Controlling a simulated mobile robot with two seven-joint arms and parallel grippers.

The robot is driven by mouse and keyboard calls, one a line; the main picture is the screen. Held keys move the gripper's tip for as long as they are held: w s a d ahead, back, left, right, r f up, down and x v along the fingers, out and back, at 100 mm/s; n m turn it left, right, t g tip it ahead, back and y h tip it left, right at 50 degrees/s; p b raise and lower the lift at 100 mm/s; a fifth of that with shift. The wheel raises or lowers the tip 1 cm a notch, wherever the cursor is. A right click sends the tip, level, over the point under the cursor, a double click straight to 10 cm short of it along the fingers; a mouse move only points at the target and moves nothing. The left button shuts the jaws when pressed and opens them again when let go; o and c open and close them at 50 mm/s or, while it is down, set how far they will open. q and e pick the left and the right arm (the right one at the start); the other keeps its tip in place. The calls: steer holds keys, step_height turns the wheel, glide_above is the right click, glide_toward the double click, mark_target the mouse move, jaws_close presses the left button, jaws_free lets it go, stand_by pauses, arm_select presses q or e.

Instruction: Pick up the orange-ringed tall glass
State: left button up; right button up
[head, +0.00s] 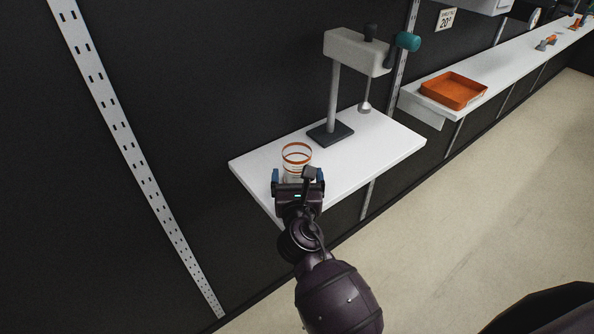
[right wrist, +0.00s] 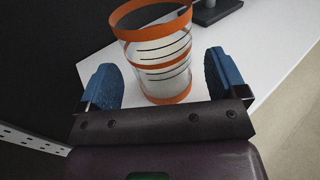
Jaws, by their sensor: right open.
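The orange-ringed tall glass (head: 297,155) stands upright on a small white wall shelf in the head view. It is clear, with orange bands at rim and base and dark lines around its side. My right gripper (head: 298,175) is open at the near side of the glass, and its body hides the lower part there. In the right wrist view the glass (right wrist: 160,55) stands just beyond and between the two blue fingertips (right wrist: 163,78). Gaps show on both sides, wider on the right. My left gripper is not in view.
The white shelf (head: 385,150) also bears a stand with a dark base (head: 330,133), a grey head (head: 355,52) and a teal knob (head: 407,41). An orange tray (head: 454,90) sits on a longer shelf to the right. The shelf's right part is clear.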

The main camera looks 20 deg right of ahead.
mark_target(298, 177)
steer(key=shift+x, duration=1.6)
steer(key=c, duration=1.2)
steer(key=shift+o, duration=0.2)
steer(key=shift+r, duration=0.1)
